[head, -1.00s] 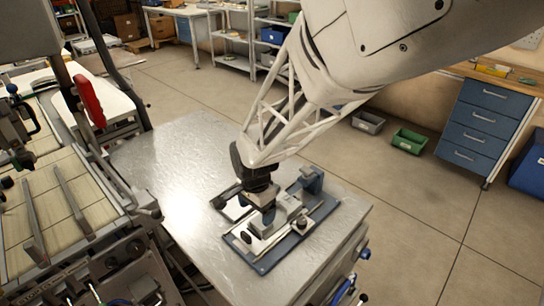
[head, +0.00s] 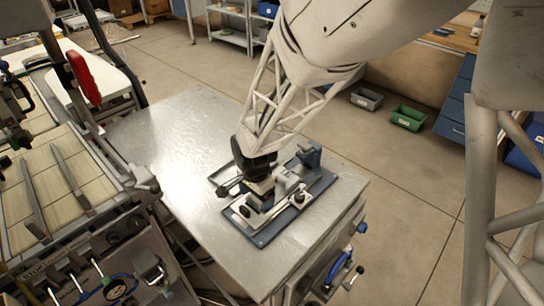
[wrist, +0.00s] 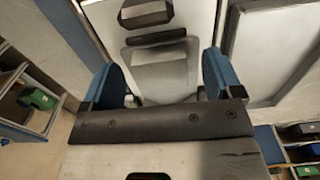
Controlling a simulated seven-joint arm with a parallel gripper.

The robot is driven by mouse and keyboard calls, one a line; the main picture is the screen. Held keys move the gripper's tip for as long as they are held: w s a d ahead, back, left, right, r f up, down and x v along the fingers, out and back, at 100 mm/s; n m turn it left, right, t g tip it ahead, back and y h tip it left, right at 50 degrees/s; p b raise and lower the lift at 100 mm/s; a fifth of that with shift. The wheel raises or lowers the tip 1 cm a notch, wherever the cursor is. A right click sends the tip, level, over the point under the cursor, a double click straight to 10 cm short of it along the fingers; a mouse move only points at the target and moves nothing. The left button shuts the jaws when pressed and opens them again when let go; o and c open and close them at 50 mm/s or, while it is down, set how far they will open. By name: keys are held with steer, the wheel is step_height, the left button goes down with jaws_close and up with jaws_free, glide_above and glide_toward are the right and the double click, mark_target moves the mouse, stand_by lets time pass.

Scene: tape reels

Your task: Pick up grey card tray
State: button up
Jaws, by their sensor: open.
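My gripper (head: 257,203) is low over a fixture on the metal table in the head view. In the wrist view its two blue fingers (wrist: 165,84) are apart. A pale grey, box-like piece (wrist: 160,70) with a raised rounded panel shows between and beyond them. I cannot tell whether the fingers touch it. I cannot tell for sure whether this piece is the grey card tray. The fixture has a blue base plate (head: 264,239), metal blocks and dark knobs. My gripper hides part of it.
The metal table (head: 165,135) is bare to the left of the fixture. A machine with a slatted bed (head: 65,195) stands close at left. A grey bin (head: 367,98) and a green bin (head: 408,117) are on the floor beyond the table.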

steer(key=shift+f, duration=0.55)
steer(key=c, duration=1.1)
steer(key=shift+r, duration=0.1)
steer(key=shift+r, duration=4.95)
